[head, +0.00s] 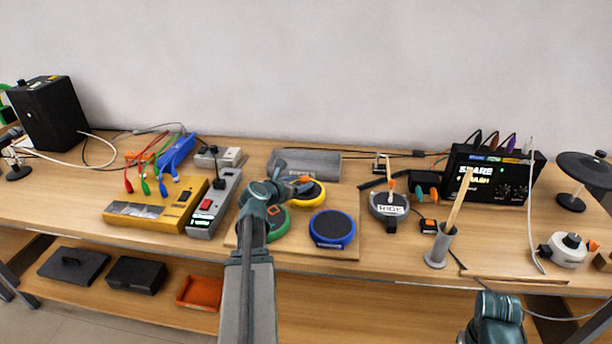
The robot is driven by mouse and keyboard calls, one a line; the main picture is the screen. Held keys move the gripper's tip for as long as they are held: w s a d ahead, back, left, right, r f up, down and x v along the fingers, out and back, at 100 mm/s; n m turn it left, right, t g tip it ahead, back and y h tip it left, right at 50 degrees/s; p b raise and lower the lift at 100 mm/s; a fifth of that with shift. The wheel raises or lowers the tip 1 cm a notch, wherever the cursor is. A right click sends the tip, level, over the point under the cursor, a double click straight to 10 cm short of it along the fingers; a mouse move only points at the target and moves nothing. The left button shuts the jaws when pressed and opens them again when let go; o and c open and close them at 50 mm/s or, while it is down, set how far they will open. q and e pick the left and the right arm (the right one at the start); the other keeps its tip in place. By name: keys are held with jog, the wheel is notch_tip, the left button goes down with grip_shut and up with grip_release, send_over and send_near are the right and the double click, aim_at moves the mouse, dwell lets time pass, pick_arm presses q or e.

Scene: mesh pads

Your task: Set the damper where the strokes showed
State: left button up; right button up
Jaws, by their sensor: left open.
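Three round mesh pads sit on a wooden board (345,251): a blue-rimmed pad (332,228), a yellow-rimmed pad (312,200) and a green-rimmed pad (279,227). My left gripper (298,185) is open over the yellow pad's back left edge. My left arm hides part of the green pad. A small orange piece shows by its fingertips; I cannot tell whether it touches them. Which thing is the damper I cannot tell for sure. A dark round piece with a white label (390,209) stands right of the board. My right arm shows at bottom right, its fingertips out of view.
A black module (487,178) with a lit screen stands back right. A grey holder (440,250) with wooden sticks is before it. A grey roll (318,165) lies behind the pads. A yellow unit (160,207) and grey pedal (212,205) stand left. Cables cross the table.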

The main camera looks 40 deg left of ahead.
pick_arm(q)
jog(key=shift+p+v, duration=0.6)
jog(key=shift+v, duration=1.7)
pick_arm(e)
jog(key=shift+r, duration=0.85)
pick_arm(q)
jog(key=shift+s, duration=0.1)
pick_arm(e)
jog(key=shift+s, duration=0.1)
